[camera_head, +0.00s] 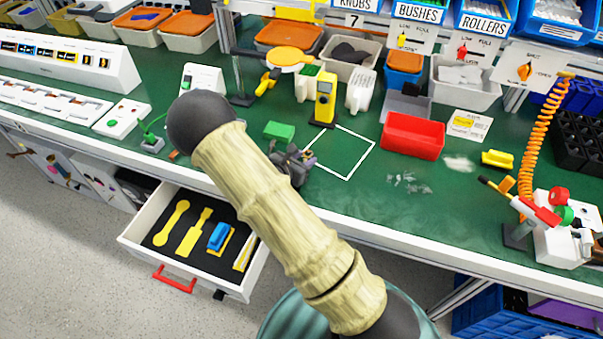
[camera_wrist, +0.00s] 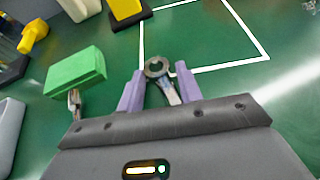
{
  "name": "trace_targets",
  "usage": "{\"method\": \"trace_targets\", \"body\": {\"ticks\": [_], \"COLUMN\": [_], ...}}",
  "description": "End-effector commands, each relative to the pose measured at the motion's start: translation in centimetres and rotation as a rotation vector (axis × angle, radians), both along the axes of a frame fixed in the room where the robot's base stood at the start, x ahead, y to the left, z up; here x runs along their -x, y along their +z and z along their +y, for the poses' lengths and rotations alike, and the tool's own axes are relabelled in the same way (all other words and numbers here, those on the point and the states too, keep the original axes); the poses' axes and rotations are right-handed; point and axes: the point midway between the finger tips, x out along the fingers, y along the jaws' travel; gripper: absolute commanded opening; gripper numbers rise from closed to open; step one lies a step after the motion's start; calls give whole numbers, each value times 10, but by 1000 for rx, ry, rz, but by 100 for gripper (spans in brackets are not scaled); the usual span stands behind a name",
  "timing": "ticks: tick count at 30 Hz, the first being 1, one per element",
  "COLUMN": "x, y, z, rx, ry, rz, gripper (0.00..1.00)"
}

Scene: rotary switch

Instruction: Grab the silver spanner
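The silver spanner (camera_wrist: 158,70) shows its ring end and part of its shaft in the wrist view, lying over the green bench top between my gripper's two purple fingers. The rest of its shaft is hidden behind my gripper body. My gripper (camera_wrist: 160,88) is open, with green surface visible between the left finger and the spanner; I cannot tell if the right finger touches it. In the head view my gripper (camera_head: 298,162) is low over the bench, beside the white square outline (camera_head: 340,150). The spanner cannot be made out there.
A green block (camera_wrist: 75,72) lies left of my gripper, with a small metallic piece beside it. A yellow device (camera_head: 324,97) stands behind. A red bin (camera_head: 413,136) is to the right. An open drawer (camera_head: 142,253) with yellow tool shapes juts out below the bench front.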

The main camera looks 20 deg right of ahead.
Motion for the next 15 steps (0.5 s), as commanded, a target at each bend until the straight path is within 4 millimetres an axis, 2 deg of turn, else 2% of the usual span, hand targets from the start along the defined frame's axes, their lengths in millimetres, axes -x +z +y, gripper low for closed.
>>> {"method": "trace_targets", "body": {"ticks": [1, 3, 4, 15], "x": [0, 0, 0, 0], "y": [0, 0, 0, 1], "z": [0, 0, 0, 1], "rx": [-1, -1, -1, -2], "ry": [1, 1, 1, 1], "rz": [0, 0, 0, 0], "gripper": [23, 10, 7, 7]}}
